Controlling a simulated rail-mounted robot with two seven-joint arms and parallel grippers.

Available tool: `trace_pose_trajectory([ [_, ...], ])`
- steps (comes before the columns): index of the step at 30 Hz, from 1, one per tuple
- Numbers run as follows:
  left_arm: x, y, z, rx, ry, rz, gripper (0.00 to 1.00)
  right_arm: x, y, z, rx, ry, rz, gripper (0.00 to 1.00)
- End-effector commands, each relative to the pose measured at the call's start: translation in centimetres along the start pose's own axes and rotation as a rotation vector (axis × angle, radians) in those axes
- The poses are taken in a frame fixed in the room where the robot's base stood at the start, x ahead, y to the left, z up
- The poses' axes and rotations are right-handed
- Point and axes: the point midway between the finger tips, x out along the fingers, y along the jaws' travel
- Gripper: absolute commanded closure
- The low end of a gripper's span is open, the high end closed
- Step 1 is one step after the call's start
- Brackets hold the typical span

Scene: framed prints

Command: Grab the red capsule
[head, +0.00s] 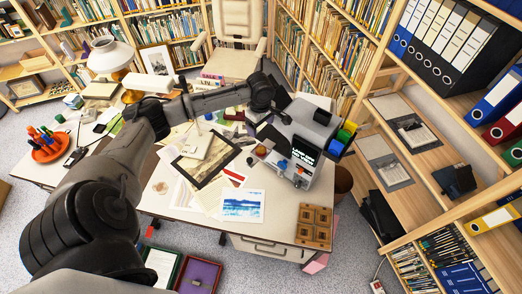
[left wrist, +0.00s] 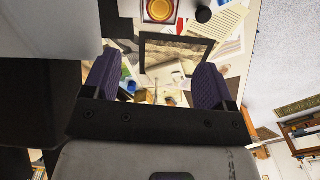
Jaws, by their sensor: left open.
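Several small round capsule-like pieces lie on the desk just left of the grey machine (head: 305,150) in the head view. One looks reddish (head: 282,164) and a blue one (head: 261,150) lies near it; they are too small to tell apart surely. My left gripper (head: 281,114) is above the desk, behind these pieces and close to the machine's top. In the left wrist view its purple fingers (left wrist: 152,88) are wide apart with nothing held between them. A round orange-red thing (left wrist: 160,9) shows at that view's top edge, beyond the fingers. My right gripper is not in view.
A framed print (head: 208,160) lies flat among papers on the desk. A wooden holder (head: 315,226) stands at the desk's front right corner. Coloured boxes (head: 342,138) sit beside the machine. A shelf of binders (head: 450,35) rises at right.

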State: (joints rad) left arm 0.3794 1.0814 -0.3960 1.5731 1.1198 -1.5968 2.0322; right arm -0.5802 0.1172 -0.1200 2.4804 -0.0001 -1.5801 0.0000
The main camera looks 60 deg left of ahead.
Motion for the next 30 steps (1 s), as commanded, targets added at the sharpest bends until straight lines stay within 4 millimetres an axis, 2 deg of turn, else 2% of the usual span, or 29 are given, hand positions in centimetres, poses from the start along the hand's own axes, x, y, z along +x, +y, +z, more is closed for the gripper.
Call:
trace_pose_trajectory([
  [12,6.5,0.0,0.1,-0.016,0.001,-0.002,0.21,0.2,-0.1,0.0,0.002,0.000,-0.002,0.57],
  [16,7.7,0.0,0.0,-0.016,0.000,-0.001,0.21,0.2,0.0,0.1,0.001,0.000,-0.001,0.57],
  [23,8.8,0.0,0.1,-0.015,0.001,-0.001,0.21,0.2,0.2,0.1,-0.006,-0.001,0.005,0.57],
  [30,11.9,0.0,0.2,-0.015,0.001,-0.001,0.21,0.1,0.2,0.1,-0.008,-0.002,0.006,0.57],
])
